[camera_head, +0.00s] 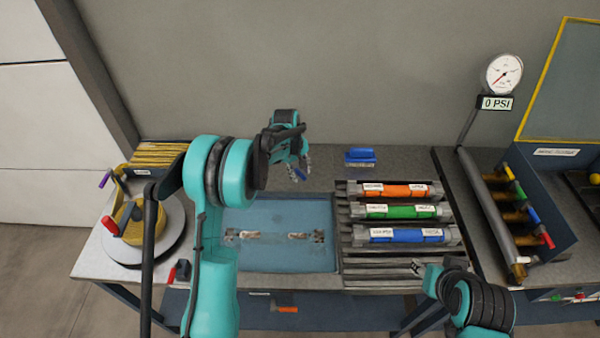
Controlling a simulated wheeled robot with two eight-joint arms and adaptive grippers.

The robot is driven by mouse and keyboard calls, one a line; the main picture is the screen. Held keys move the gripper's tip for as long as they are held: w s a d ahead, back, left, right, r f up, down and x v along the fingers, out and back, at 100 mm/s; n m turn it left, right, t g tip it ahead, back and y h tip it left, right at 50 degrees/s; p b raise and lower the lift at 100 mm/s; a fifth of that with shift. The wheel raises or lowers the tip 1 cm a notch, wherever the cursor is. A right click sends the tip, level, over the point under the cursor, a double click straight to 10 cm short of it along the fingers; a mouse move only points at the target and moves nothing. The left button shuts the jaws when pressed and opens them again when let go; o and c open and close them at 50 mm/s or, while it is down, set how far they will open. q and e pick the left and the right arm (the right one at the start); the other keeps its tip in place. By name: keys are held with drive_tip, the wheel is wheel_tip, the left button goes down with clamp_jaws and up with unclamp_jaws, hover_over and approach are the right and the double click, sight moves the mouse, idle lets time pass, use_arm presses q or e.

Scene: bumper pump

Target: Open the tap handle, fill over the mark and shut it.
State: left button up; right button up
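A pipe manifold (493,217) stands at the right, with several tap handles along it. They are yellow (508,172), green (520,190), blue (533,214) and red (547,240). Any mark on the dial is too small to make out. My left gripper (300,170) hangs above the back edge of the blue tray, far left of the taps. My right gripper (417,268) is low at the rack's front right corner, left of the manifold. Neither visibly holds anything.
Three cylinders, orange (395,190), green (390,211) and blue (408,235), lie on a slatted rack (372,272). A blue tray (280,216) is left of it. A small blue block (360,157) sits behind. A round turntable (165,250) is far left.

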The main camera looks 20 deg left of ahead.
use_arm(q)
clamp_jaws()
drive_tip(key=shift+d, duration=0.1)
drive_tip(key=shift+w+d+n, duration=0.25)
drive_tip(key=shift+w+n, duration=0.1)
drive_tip(key=shift+n, duration=0.55)
drive_tip(key=n, duration=0.1)
drive_tip(key=w+n+y+b, duration=0.1)
drive_tip(key=n, duration=0.1)
drive_tip(key=shift+w+d, duration=0.25)
drive_tip(key=shift+d, duration=0.1)
drive_tip(key=n, duration=0.1)
drive_tip(key=w+n, duration=0.1)
drive_tip(key=n, duration=0.1)
drive_tip(key=shift+w+d+n+y, duration=0.1)
drive_tip(key=shift+w+n+y, duration=0.1)
drive_tip(key=shift+n+y, duration=0.1)
drive_tip(key=shift+w+n, duration=0.55)
drive_tip(key=shift+n, duration=0.65)
